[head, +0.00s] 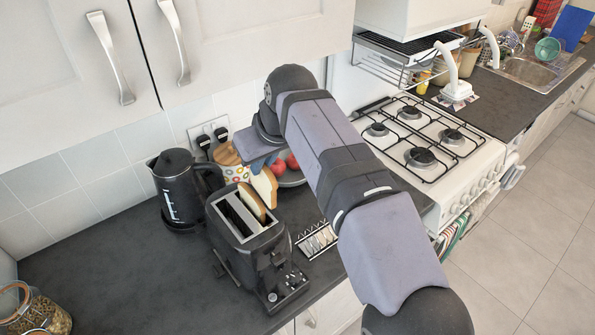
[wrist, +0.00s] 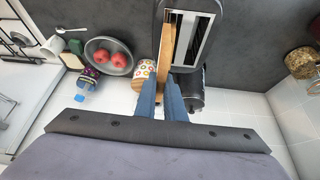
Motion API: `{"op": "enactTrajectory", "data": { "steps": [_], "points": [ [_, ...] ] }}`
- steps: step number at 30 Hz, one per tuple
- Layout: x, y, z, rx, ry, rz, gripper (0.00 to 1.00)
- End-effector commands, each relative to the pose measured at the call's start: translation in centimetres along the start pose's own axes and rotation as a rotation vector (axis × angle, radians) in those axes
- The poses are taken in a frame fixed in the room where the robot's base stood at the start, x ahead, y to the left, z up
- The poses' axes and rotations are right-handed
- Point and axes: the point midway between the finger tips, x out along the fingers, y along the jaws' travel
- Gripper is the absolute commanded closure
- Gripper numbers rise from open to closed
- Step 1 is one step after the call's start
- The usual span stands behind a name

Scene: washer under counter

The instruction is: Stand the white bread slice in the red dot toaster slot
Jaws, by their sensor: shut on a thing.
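The black toaster (head: 238,238) stands on the dark counter with its metal-lined slots facing up. The left slot looks empty. I cannot make out a red dot. The held slice's lower edge is partly hidden.
A black kettle (head: 174,190) stands left of the toaster and a dotted jar (head: 228,165) behind it. A grey bowl (head: 291,179) with red fruit and a wire rack (head: 316,240) are to the right.

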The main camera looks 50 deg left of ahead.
Motion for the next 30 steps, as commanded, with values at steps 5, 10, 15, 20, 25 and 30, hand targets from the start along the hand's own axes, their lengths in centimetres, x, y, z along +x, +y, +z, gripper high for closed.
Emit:
{"op": "enactTrajectory", "data": {
  "steps": [5, 10, 15, 20, 25, 30],
  "points": [
    [-1.8, -4.4, -1.6, 0.005, 0.039, -0.002, 1.0],
    [0.9, -6.4, -1.5, -0.034, 0.029, -0.028, 1.0],
    [1.8, -7.5, -1.5, -0.052, 0.032, -0.039, 1.0],
    [2.0, -7.6, -1.5, -0.055, 0.031, -0.041, 1.0],
    [2.2, -7.5, -1.4, -0.054, 0.031, -0.041, 1.0],
    [2.7, -7.5, -1.1, -0.054, 0.031, -0.041, 1.0]
  ]
}}
